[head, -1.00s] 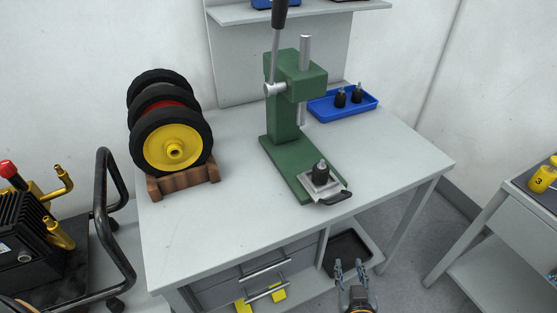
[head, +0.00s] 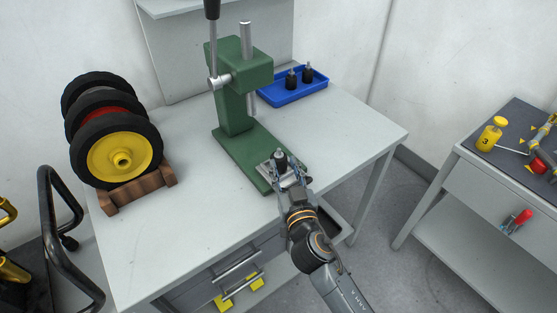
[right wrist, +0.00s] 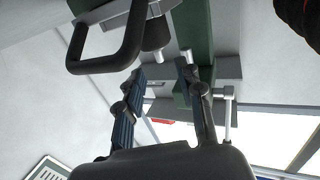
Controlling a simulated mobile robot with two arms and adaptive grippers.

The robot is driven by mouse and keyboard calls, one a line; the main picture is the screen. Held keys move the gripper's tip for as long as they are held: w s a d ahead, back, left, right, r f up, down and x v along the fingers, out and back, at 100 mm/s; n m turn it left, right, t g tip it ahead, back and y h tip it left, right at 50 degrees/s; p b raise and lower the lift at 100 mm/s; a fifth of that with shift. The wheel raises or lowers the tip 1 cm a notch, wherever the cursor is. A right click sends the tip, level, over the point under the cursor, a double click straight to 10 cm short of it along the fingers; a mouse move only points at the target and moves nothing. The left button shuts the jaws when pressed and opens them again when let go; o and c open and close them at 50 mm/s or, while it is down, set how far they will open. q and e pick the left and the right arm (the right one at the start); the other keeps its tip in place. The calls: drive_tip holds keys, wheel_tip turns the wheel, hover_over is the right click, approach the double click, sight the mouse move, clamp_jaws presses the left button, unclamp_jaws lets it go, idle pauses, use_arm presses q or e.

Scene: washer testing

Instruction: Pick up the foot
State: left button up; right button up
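A black rubber foot (head: 280,161) with a metal stud stands upright on the small metal plate (head: 264,168) at the front of the green press. In the right wrist view the foot (right wrist: 155,36) shows ahead of the fingertips, roughly in line with the gap between them. My right gripper (head: 286,178) is open and empty, close to the foot at the plate's front; contact cannot be told. Its two fingers stand apart in the right wrist view (right wrist: 162,70). Two similar feet (head: 292,79) (head: 307,73) stand in the blue tray (head: 290,96). My left gripper is out of view.
The green press (head: 237,105) stands on the grey table (head: 190,225), with its lever upright. The plate's black handle (right wrist: 104,66) is near my fingers. Wheels (head: 122,157) on a wooden stand are left. A second table (head: 459,190) is right.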

sight(280, 160)
drive_tip(key=x, duration=0.1)
drive_tip(key=p+x, duration=0.1)
drive_tip(key=x, duration=0.3)
drive_tip(key=shift+r, duration=0.35)
clamp_jaws()
